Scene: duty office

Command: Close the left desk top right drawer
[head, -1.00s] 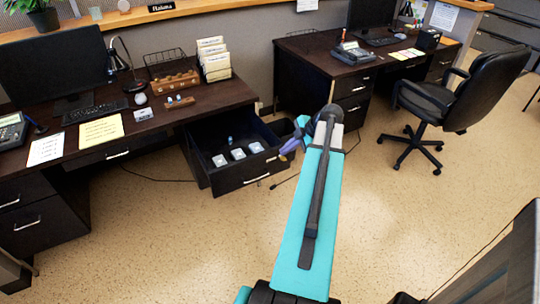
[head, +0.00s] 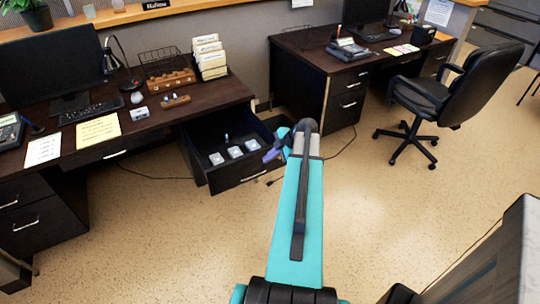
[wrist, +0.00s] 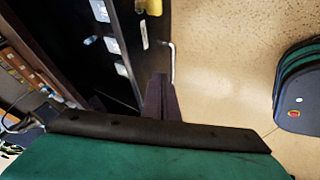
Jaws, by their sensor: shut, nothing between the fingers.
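The left desk (head: 165,118) is dark wood with several drawers. Its top right drawer (head: 237,176) is pulled out and shows several small white items and a small blue one inside. The drawer handle (head: 253,176) is a metal bar; it also shows in the wrist view (wrist: 172,62). My gripper (head: 270,154) is shut and empty, with purple fingers, close to the right end of the drawer front. In the wrist view the fingers (wrist: 160,98) point at the drawer front beside the handle. I cannot tell whether they touch it.
A second dark desk (head: 310,62) stands behind to the right, with a black office chair (head: 445,95) before it. A cable lies on the floor near the drawer. The speckled floor (head: 150,230) in front of the left desk is clear.

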